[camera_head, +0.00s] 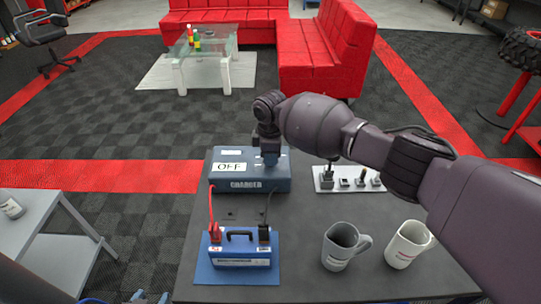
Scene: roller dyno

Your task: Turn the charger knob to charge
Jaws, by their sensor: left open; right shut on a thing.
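The charger (236,185) is a blue-grey box at the back of the dark table, with a white label reading OFF and the word CHARGER on its front. My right gripper (269,158) reaches down onto the right part of the charger's top. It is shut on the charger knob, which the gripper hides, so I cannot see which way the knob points. A blue battery (240,257) stands in front, with a red clamp (214,233) and a black clamp (264,235) on its top. My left gripper (140,298) only just shows at the bottom edge, open, away from the charger.
A grey mug (341,250) and a white mug (406,246) stand at the table's front right. A white switch plate (325,184) lies right of the charger, partly under my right arm. A grey side table (40,215) stands left. Cables run between charger and battery.

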